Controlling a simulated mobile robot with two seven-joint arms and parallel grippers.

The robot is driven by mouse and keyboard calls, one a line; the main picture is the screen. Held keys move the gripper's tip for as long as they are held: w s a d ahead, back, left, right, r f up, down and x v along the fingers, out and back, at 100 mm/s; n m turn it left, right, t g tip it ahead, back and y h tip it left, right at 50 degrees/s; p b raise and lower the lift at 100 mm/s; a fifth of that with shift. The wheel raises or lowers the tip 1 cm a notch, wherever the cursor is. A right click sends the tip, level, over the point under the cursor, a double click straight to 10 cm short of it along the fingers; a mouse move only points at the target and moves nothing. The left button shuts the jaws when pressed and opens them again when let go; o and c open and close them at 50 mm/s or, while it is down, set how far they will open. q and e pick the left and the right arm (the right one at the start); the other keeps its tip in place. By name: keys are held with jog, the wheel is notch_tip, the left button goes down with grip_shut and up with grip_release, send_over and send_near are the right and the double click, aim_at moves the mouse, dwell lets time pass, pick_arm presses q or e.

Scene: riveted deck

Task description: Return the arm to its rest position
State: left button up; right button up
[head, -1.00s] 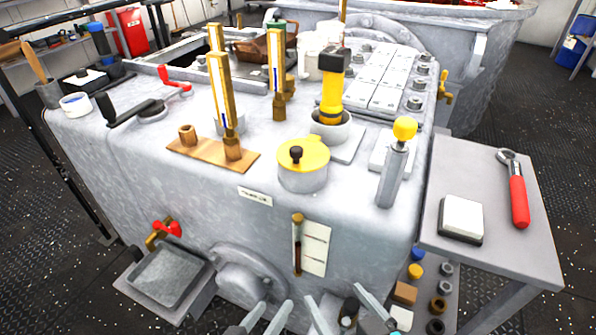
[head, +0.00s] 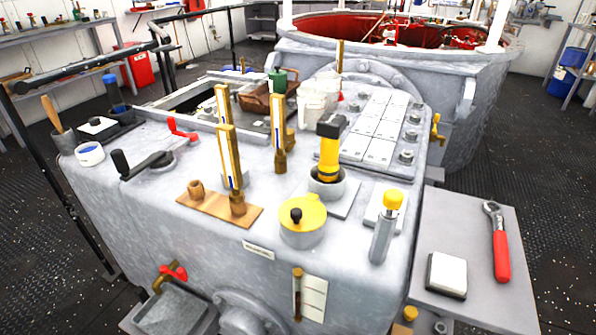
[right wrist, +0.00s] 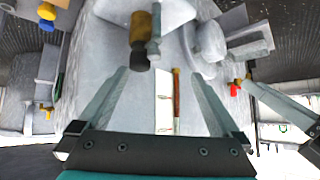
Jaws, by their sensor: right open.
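In the right wrist view my right gripper (right wrist: 160,100) is open, with its two grey fingers wide apart and nothing held between them. The front of the grey machine shows beyond, with the brown sight tube (right wrist: 176,98) on its pale plate between the fingers. Part of what looks like my left gripper (right wrist: 282,108) enters from the right edge of that view; its jaw opening is unclear. Neither gripper shows in the head view.
The grey machine (head: 150,215) fills the middle, carrying a yellow-lidded pot (head: 303,225), a yellow-and-black tool (head: 329,158) and upright brass gauges (head: 231,165). A side table (head: 465,225) holds a red-handled wrench (head: 500,245) and a white block (head: 446,275). A red-handled valve (head: 172,272) projects low at left.

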pick_arm(q)
jog(key=s+a+g+y+p, duration=0.2)
jog(key=s+a+g+p, duration=0.25)
jog(key=s+p, duration=0.8)
jog(key=s+a+g+y+p, duration=0.1)
jog(key=s+a+g+p, duration=0.3)
jog(key=s+p, duration=0.8)
pick_arm(e)
jog(key=s+d+g+h, duration=0.1)
jog(key=s+d+g, duration=0.2)
jog(key=s, duration=0.5)
jog(key=s+d+g+h+p, duration=0.1)
jog(key=s+d+g, duration=0.15)
jog(key=s, duration=0.55)
jog(key=s+d+g+h, duration=0.15)
jog(key=s+d, duration=0.25)
jog(key=s, duration=0.4)
pick_arm(q)
jog(key=shift+t, duration=0.25)
jog(key=f+b, duration=0.3)
jog(key=a+f+b, duration=0.1)
jog(key=f, duration=0.1)
jog(key=shift+w+b, duration=0.3)
jog(key=shift+b, duration=0.1)
pick_arm(e)
jog(key=shift+g+y, duration=0.25)
jog(key=shift+g, duration=0.25)
notch_tip(320, 180, down, 5)
jog(key=shift+r, duration=0.1)
